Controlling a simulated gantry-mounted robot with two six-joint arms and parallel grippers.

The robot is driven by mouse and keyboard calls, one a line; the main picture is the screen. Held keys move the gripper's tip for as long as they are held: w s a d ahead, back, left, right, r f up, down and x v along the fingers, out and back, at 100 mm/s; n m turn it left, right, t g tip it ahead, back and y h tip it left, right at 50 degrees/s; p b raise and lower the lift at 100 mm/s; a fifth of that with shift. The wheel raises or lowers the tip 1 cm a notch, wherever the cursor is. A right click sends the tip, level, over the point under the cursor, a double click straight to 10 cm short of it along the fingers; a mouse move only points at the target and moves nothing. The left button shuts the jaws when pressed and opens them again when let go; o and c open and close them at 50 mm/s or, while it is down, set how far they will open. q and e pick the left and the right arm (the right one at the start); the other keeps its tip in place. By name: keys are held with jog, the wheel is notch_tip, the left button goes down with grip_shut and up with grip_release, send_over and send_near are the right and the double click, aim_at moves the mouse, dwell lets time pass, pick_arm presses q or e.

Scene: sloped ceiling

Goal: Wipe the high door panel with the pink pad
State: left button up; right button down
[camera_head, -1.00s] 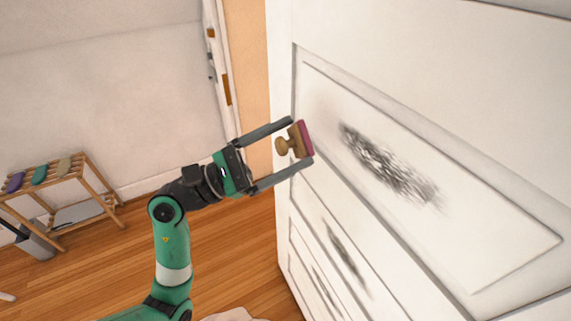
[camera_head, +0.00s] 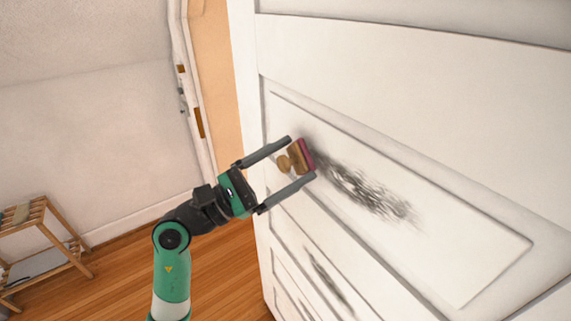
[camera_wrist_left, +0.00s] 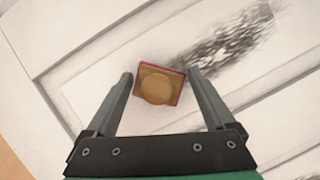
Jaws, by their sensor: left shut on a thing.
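The pink pad (camera_head: 308,154) is a thin pink layer on a wooden block with a round knob. My left gripper (camera_head: 301,158) is shut on the block, one finger on each side, with the pink face turned to the door. The high door panel (camera_head: 450,235) is white and framed, with a dark scribbled smudge (camera_head: 365,190) running down to the right from the pad. I cannot tell whether the pad touches the panel. In the left wrist view, the pad (camera_wrist_left: 158,85) sits between the fingers, left of the smudge (camera_wrist_left: 225,45). My right gripper is not in view.
A lower panel bears another dark smudge (camera_head: 328,283). A wooden rack (camera_head: 42,245) stands on the floor at far left. An orange-tan wall strip (camera_head: 212,80) lies left of the door. The floor between rack and door looks clear.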

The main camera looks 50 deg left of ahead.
pick_arm(q)
jog(key=shift+w+d, duration=0.1)
jog(key=shift+w, duration=0.7)
dwell(0.4)
